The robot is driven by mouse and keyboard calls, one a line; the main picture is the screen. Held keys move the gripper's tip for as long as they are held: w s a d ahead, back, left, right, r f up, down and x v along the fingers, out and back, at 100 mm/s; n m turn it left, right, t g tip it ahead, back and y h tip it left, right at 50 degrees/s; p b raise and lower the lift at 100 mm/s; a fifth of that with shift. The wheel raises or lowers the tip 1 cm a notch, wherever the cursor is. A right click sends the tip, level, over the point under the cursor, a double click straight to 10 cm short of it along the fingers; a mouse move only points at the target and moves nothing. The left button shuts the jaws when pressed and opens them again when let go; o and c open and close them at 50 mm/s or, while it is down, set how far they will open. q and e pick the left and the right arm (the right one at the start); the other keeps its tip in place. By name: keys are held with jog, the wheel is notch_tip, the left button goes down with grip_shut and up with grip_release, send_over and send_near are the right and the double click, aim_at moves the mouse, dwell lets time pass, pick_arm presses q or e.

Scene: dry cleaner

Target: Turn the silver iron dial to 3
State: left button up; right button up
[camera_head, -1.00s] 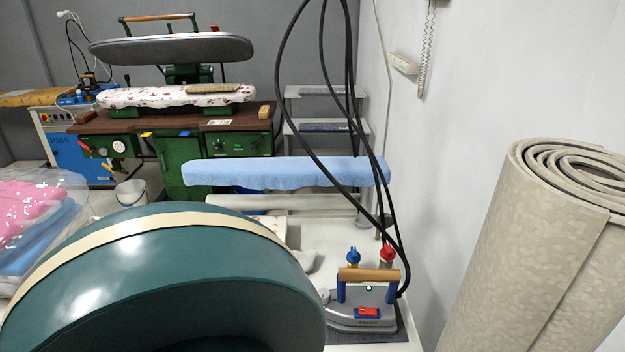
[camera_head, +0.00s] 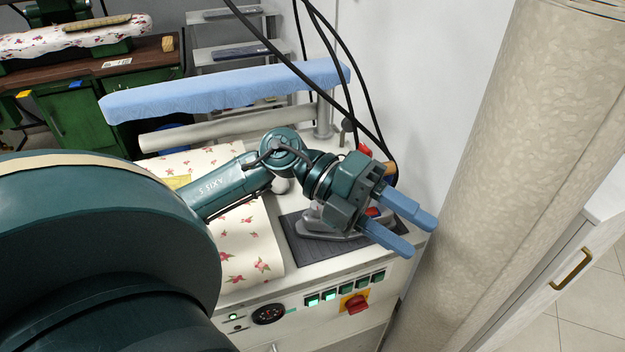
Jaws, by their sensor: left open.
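The silver iron (camera_head: 312,229) sits on a dark grey pad on the white ironing station. My left arm reaches over it and hides most of it. A red part (camera_head: 373,211) and the tan handle (camera_head: 391,167) still show beside my gripper. The iron's dial is hidden, and I cannot read its setting. My left gripper (camera_head: 417,235) is open and empty, its two blue fingers apart above the iron's right side and pointing to the lower right. I cannot tell whether it touches the iron. My right gripper is out of view.
The station's front panel has a black dial (camera_head: 268,314), a red knob (camera_head: 357,304) and several green switches. Black hoses (camera_head: 352,95) hang behind the iron. A blue padded arm (camera_head: 225,90) crosses behind. A large beige roll (camera_head: 540,150) stands close on the right.

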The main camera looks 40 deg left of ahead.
pick_arm(q)
jog(key=a+f+m+y+b, duration=0.2)
jog(key=a+f+y, duration=0.3)
jog(key=a+y, duration=0.3)
jog(key=n+t+y+b, duration=0.2)
jog(key=n+y, duration=0.1)
jog(key=y, duration=0.5)
send_near(316, 206)
jog(key=x, duration=0.8)
jog(key=shift+w+a+f+b, duration=0.1)
jog(key=shift+w+f+b, duration=0.05)
jog(key=shift+f+b, duration=0.2)
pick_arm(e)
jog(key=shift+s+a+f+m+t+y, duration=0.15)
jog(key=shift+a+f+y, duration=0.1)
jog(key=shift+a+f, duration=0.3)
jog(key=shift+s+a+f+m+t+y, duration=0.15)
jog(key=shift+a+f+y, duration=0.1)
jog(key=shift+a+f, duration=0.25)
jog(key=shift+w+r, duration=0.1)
pick_arm(q)
jog(key=c, duration=1)
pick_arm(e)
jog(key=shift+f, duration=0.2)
